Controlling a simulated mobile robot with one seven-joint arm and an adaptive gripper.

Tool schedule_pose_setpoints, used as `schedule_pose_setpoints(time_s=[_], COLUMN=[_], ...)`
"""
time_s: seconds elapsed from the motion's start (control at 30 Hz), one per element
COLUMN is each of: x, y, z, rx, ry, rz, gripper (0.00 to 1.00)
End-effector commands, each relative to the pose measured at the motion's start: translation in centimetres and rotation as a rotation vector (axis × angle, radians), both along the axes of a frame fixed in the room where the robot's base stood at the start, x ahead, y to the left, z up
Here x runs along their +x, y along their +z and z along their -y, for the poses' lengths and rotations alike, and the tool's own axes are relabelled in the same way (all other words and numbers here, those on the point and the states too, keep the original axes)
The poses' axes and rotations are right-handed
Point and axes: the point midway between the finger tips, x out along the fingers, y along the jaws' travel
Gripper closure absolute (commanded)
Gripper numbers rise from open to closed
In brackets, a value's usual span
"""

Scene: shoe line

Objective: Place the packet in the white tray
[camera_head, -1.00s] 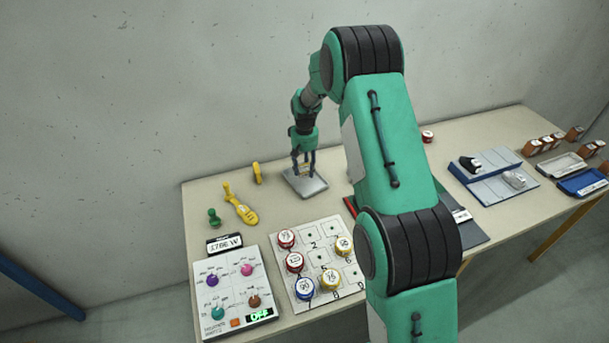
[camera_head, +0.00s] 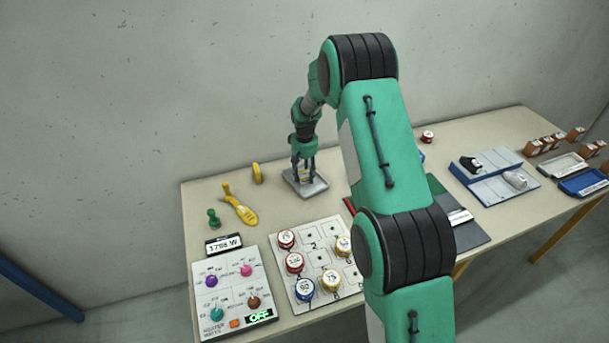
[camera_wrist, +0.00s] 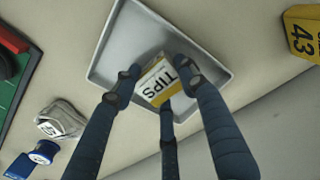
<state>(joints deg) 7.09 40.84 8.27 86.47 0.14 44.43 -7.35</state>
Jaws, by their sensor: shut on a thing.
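The packet (camera_wrist: 158,84), a small white and yellow box marked TIPS, shows between my fingers in the wrist view. My gripper (camera_head: 303,177) is shut on it, with fingers on its sides. Packet and fingers are over a light grey, shallow tray (camera_wrist: 108,68), which also shows below my gripper in the head view (camera_head: 318,187). I cannot tell whether the packet touches its floor. A white tray (camera_head: 563,167) lies at the far right of the table, beside a blue tray (camera_head: 584,184), well away from my gripper.
A yellow tool (camera_head: 240,211) and a green peg (camera_head: 213,218) lie left of the grey tray. A numbered board (camera_head: 320,260) with several round tins and a knob panel (camera_head: 230,290) are in front. A blue-grey two-part stand (camera_head: 490,178) with shoes is at right. My arm hides the middle.

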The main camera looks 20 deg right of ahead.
Motion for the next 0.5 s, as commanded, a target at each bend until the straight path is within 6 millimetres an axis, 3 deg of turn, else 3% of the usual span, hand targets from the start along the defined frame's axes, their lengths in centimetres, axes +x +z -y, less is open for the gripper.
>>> schedule_pose_setpoints(time_s=[0.23, 0.27, 0.3, 0.33, 0.5], x=[-0.03, -0.03, -0.03, -0.03, -0.03], y=[-0.31, -0.28, -0.26, -0.26, -0.25], z=[0.0, 0.0, 0.0, 0.0, 0.0], rx=[0.0, 0.0, 0.0, 0.0, 0.0], ry=[0.0, 0.0, 0.0, 0.0, 0.0], rz=[-0.001, -0.001, -0.001, -0.001, -0.001], gripper=[1.0, 0.52, 0.44, 0.39, 0.39])
